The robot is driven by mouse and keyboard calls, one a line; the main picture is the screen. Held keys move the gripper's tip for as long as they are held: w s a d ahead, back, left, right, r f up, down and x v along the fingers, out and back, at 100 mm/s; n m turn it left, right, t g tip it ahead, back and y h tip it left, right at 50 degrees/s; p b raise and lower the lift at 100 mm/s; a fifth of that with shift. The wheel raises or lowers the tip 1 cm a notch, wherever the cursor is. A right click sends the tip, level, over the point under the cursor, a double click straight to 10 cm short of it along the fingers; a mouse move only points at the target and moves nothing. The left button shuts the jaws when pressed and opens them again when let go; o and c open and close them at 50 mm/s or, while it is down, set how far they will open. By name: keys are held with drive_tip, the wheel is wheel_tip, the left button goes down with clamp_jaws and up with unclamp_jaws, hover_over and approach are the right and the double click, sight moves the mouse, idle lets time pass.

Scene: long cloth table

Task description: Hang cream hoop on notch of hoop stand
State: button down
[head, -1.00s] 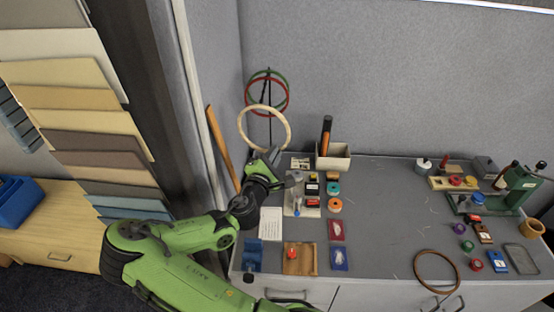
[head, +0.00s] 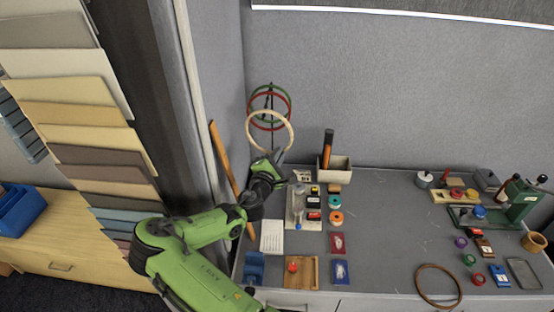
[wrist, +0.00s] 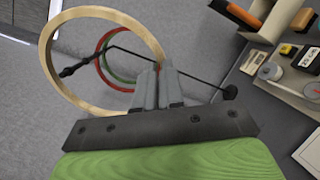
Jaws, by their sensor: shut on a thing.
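The cream hoop (head: 247,128) is held upright by its lower rim in my gripper (head: 272,160), in front of the black hoop stand (head: 271,90) at the table's back left corner. A red hoop (head: 249,106) and a green hoop (head: 290,98) hang on the stand. In the wrist view, the fingers (wrist: 160,70) are shut on the cream hoop (wrist: 48,62). The stand's dark rod (wrist: 125,49) shows across the hoop's opening, its knobbed end inside the ring's outline. I cannot tell whether hoop and stand touch; the notch is not clear.
A pale bin (head: 338,173) with an orange-and-black handled tool stands right of the stand. Inks and spools cover the table's left part. A wooden stick (head: 222,160) leans at the left partition. A brown hoop (head: 419,284) lies at the front; the table's middle is clear.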

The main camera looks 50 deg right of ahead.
drive_tip(key=w+d+f, duration=0.1)
drive_tip(key=w+d, duration=0.5)
drive_tip(key=d, duration=0.1)
drive_tip(key=shift+d, duration=0.25)
idle(0.7)
drive_tip(key=shift+f, duration=0.1)
idle(0.3)
drive_tip(key=c, duration=1.2)
unclamp_jaws()
drive_tip(key=shift+o, duration=0.2)
drive_tip(key=shift+a, duration=0.15)
drive_tip(key=b+v, duration=0.3)
drive_tip(key=v, duration=1.2)
drive_tip(key=shift+s+a, duration=0.2)
